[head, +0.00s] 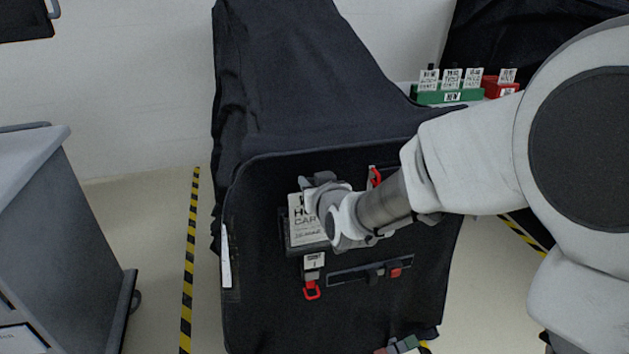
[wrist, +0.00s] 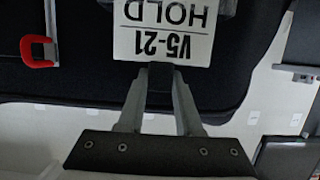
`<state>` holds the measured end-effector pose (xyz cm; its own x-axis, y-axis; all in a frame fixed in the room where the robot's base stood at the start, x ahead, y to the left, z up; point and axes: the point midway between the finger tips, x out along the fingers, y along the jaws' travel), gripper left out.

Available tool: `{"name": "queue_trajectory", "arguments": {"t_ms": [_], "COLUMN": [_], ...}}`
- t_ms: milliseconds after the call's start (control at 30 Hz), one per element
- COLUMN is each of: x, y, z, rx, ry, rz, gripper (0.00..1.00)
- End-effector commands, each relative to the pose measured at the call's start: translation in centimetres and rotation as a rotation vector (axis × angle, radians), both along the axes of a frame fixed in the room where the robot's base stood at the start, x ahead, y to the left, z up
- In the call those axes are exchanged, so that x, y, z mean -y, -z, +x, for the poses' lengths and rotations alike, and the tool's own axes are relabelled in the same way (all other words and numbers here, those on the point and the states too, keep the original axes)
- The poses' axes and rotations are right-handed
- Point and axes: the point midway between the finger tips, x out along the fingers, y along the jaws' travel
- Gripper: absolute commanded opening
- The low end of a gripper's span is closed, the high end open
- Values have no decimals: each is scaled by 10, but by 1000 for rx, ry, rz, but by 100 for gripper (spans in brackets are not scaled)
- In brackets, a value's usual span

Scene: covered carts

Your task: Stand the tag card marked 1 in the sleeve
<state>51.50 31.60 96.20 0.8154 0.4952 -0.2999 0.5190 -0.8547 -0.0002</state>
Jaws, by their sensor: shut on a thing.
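A white card (head: 306,220) stands against the front of the black covered cart, within a dark frame-like sleeve (head: 291,246). In the wrist view the card (wrist: 163,40) appears upside down and reads "V5-21 HOLD". My gripper (head: 316,184) is at the card's upper edge. In the wrist view my gripper (wrist: 160,72) is shut on a dark tab at that edge. My wrist hides the card's right part in the head view. I cannot read a 1 on the card, nor tell how deep it sits in the sleeve.
Below the sleeve hangs a small white tag (head: 313,261) with a red clip (head: 312,291). A dark bar (head: 345,277) is beside it. A green rack (head: 447,95) and a red rack (head: 493,89) hold cards behind. A grey cart (head: 65,240) stands left.

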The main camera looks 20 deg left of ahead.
Motion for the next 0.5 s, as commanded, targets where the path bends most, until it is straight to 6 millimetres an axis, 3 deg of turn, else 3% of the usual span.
{"name": "queue_trajectory", "arguments": {"t_ms": [133,167,333,500], "x": [0,0,0,0], "y": [-1,-1,-1,0], "z": [0,0,0,0], "rx": [1,1,0,0], "ry": [0,0,0,0], "rz": [1,1,0,0], "gripper": [0,36,66,69]}}
